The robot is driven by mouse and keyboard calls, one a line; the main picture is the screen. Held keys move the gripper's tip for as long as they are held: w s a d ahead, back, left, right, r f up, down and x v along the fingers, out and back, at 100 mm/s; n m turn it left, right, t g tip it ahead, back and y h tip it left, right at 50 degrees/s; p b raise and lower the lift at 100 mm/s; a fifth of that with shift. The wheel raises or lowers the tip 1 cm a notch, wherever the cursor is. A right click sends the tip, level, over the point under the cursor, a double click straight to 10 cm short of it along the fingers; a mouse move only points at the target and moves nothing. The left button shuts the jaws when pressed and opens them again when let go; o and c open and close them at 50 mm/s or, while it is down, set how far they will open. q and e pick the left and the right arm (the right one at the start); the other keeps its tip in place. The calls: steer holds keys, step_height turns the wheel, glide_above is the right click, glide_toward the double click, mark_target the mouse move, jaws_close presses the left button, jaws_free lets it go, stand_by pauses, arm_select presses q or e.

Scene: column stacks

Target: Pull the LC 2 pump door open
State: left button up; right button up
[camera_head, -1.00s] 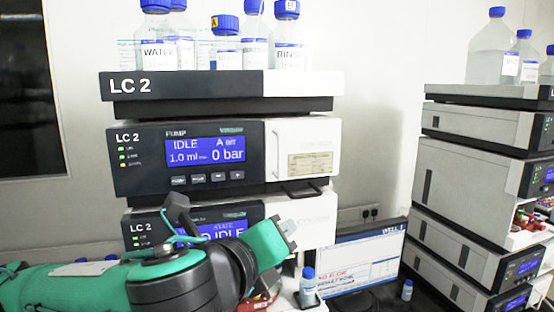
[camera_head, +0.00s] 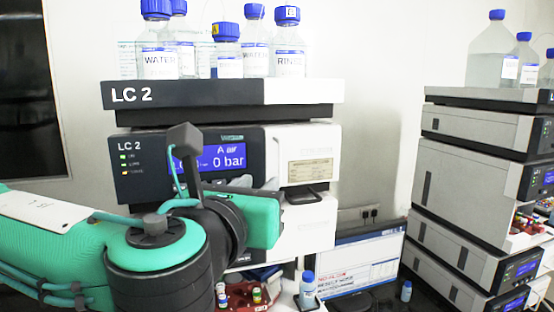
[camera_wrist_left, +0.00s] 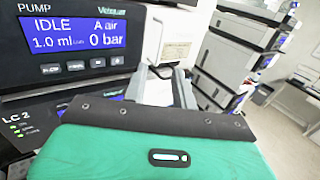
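The LC 2 pump (camera_head: 128,185) is the dark-fronted module under the top tray of the left stack. Its pale door (camera_head: 310,142) is on the right side of the front, with a label and a dark handle (camera_head: 307,195) at its lower edge. The door looks shut. My left gripper (camera_wrist_left: 161,82) is just in front of the pump, near the handle. Its two grey fingers look spread apart, with nothing clearly held between them. My green left wrist hides part of the fingers and the lower display. My right gripper is not in view.
Blue-capped bottles (camera_head: 288,45) stand on the top tray (camera_head: 200,92). Below are a red vial rack (camera_head: 243,293), a small bottle (camera_head: 307,291) and a monitor (camera_head: 362,265). A second stack (camera_head: 465,185) stands to the right. Space in front of the door looks clear.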

mark_target(279, 165)
arm_select(q)
steer(key=p+x, duration=0.4)
steer(key=x, duration=0.5)
steer(key=shift+w+r, duration=0.1)
steer(key=shift+w, duration=0.15)
steer(key=shift+w+d, duration=0.15)
steer(key=shift+w, duration=0.3)
jaws_close()
